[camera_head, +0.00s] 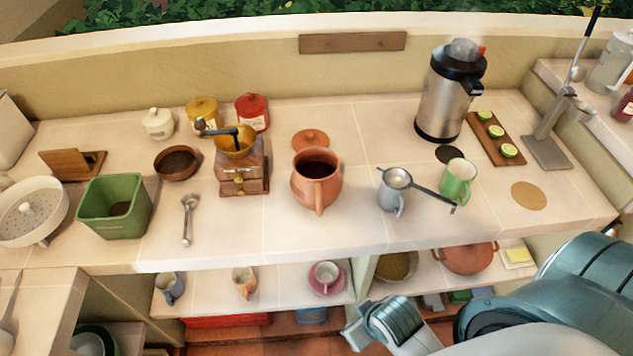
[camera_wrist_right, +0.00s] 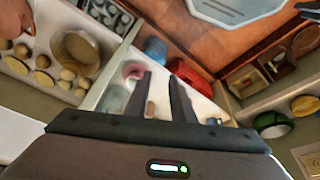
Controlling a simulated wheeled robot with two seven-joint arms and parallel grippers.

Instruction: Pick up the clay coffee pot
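The clay coffee pot (camera_head: 316,183) is a round brown-red pot holding dark liquid. It stands upright on the tiled counter near the middle of the head view, with its handle toward me. A round clay lid (camera_head: 310,139) lies behind it. My right arm comes in from the lower right, below the counter's front edge, well apart from the pot. In the right wrist view my right gripper (camera_wrist_right: 162,76) shows two dark fingers with an empty gap between them. The pot is not recognizable in that view. My left gripper is not in view.
A grinder (camera_head: 241,168) stands left of the pot. The counter in front of the pot is clear. A lower shelf (camera_head: 215,292) holds cups.

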